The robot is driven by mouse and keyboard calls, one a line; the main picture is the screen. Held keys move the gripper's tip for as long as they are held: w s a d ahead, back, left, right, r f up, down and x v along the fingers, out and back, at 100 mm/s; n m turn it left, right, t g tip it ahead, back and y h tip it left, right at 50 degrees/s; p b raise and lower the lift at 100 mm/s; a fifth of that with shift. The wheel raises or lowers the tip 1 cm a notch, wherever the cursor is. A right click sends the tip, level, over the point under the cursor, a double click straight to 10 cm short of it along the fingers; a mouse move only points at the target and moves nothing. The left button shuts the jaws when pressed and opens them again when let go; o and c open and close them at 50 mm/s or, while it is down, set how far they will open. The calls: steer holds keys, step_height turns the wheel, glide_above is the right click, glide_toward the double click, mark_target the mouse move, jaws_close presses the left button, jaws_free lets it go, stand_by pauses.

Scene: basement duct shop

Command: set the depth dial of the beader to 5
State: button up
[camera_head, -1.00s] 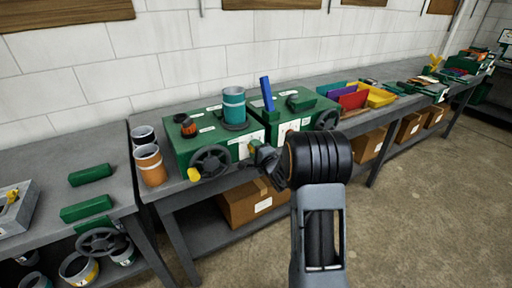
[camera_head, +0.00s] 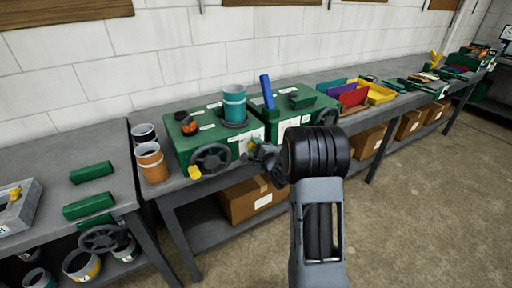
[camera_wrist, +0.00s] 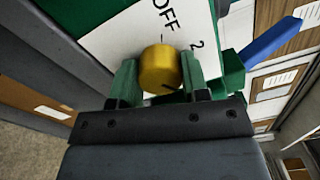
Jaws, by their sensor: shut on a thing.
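Two green machines stand side by side on the bench, the left one (camera_head: 187,150) with a teal can on top and the right one (camera_head: 298,118) with a blue lever (camera_head: 267,91). I cannot tell by a label which is the beader. In the wrist view a yellow round dial (camera_wrist: 160,68) sits on a white plate (camera_wrist: 120,40) marked "OFF" and "2"; other numbers are hidden. A short dark mark shows on the dial's lower edge. My gripper (camera_wrist: 160,82) is shut on the dial, one green finger on each side. In the head view my gripper (camera_head: 256,148) is at the machines' front.
A black handwheel (camera_head: 212,158) and a yellow knob (camera_head: 195,172) are on the left machine's front. An orange can (camera_head: 151,162) stands at the bench's left end. A cardboard box (camera_head: 250,198) is below; the floor at right is clear.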

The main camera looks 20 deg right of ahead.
steer(key=o, duration=0.9)
steer(key=shift+s, duration=0.1)
steer(key=s, duration=0.4)
steer(key=s+d, duration=0.1)
steer(key=s, duration=0.4)
steer(key=s+b, duration=0.1)
steer(key=s, duration=0.3)
steer(key=shift+s+d+f, duration=0.1)
steer(key=shift+s+d, duration=0.1)
steer(key=shift+s, duration=0.1)
